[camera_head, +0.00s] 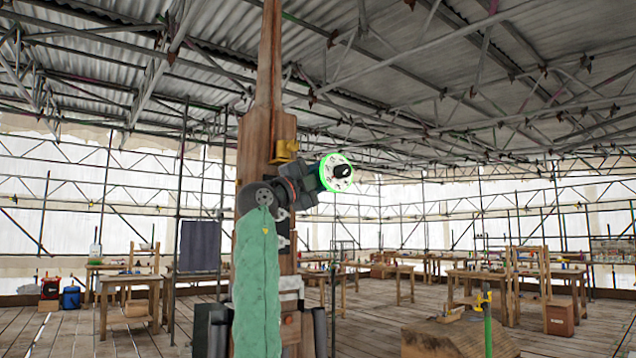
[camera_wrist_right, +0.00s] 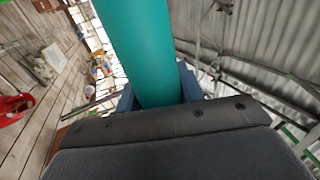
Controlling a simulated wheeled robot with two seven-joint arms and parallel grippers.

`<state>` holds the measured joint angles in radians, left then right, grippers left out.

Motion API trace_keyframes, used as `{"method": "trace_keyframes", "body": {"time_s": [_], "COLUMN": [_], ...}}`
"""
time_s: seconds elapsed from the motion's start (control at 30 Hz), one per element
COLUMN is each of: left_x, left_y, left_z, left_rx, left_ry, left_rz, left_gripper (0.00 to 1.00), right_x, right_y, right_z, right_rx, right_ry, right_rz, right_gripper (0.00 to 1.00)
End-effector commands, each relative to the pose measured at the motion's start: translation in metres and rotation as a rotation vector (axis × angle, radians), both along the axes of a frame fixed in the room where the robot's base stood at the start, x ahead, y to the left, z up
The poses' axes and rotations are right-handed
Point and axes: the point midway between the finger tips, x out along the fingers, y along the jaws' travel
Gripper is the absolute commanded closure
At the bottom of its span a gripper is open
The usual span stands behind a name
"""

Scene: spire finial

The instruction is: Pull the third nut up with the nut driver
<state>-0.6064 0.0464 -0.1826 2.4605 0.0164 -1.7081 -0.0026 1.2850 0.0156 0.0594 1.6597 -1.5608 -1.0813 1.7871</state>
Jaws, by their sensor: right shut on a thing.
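In the right wrist view, my right gripper (camera_wrist_right: 158,92) has its blue fingers on both sides of a smooth teal cylinder (camera_wrist_right: 137,40) and is shut on it. The cylinder runs out of the top of that view, so its far end is hidden. I take it as the nut driver's handle, but cannot confirm this. In the head view, a tall wooden spire (camera_head: 267,125) stands in the middle, with a brass-yellow fitting (camera_head: 285,151) on its right face. I cannot make out the third nut. My left gripper is not in view.
A dark arm linkage with a lit green ring (camera_head: 324,176) and a green sleeve (camera_head: 256,285) covers the spire's middle. A wooden block (camera_head: 455,341) and a green post with a yellow top (camera_head: 487,322) stand at lower right. Workbenches (camera_head: 470,275) stand farther back.

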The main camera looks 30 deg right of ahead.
Motion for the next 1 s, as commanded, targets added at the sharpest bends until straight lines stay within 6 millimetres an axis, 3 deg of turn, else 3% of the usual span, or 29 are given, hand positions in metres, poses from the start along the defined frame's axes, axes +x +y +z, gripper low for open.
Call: {"method": "trace_keyframes", "body": {"time_s": [0.43,1.0], "left_x": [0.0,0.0], "left_y": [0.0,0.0], "left_z": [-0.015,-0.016], "left_rx": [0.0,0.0], "left_ry": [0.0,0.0], "left_rz": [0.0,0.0], "left_gripper": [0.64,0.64], "right_x": [-0.031,-0.033], "right_y": [-0.002,-0.003], "right_z": [0.0,0.001], "right_rx": [-0.002,-0.002], "right_ry": [-0.001,-0.001], "right_rz": [0.0,0.0], "right_gripper": [1.0,1.0]}}
